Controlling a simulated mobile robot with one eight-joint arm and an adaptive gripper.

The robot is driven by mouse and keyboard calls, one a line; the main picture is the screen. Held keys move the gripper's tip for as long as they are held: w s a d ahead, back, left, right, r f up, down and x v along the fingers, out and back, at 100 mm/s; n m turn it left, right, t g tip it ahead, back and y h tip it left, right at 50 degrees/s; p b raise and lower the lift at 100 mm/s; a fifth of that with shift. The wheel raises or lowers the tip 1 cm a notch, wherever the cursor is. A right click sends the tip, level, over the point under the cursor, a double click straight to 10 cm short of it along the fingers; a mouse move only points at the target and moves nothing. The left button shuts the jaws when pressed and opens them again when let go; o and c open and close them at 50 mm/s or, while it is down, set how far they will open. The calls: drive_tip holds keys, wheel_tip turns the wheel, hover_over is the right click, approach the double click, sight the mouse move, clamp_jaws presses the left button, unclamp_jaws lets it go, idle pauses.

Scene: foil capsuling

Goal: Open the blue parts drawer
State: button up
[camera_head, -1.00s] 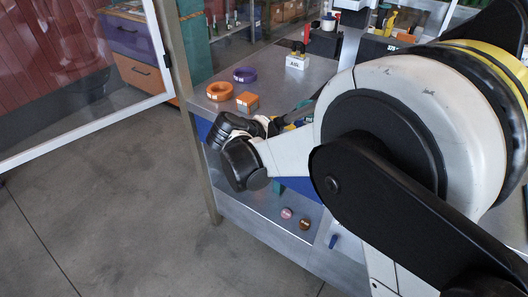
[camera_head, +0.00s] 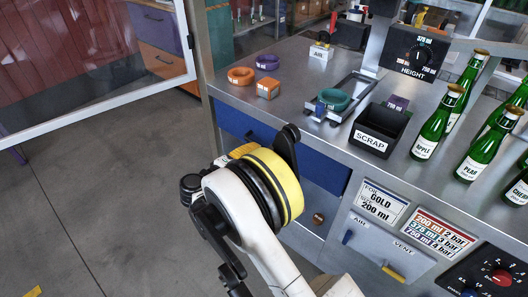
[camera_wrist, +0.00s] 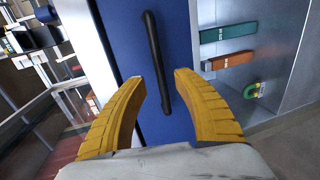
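The blue parts drawer (camera_head: 318,172) is under the front edge of the steel bench, partly hidden behind my arm in the head view. Its blue front (camera_wrist: 122,28) fills the middle of the wrist view and looks flush and shut. A long black bar handle (camera_wrist: 153,52) runs along it. My gripper (camera_wrist: 160,77) is open, with one yellow finger on each side of the handle's lower part in the picture. The gap between the fingers looks empty; I cannot tell whether the fingertips reach past the handle in depth. In the head view my arm hides most of the gripper.
On the bench stand a black scrap bin (camera_head: 380,128), green bottles (camera_head: 437,122) and orange and purple rings. An open shelf with teal (camera_wrist: 228,32) and orange (camera_wrist: 230,60) bars adjoins the drawer.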

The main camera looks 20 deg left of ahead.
drive_tip(key=b+x, duration=0.1)
drive_tip(key=x, duration=0.4)
drive_tip(key=shift+w+d, duration=0.1)
drive_tip(key=shift+w, duration=0.15)
clamp_jaws()
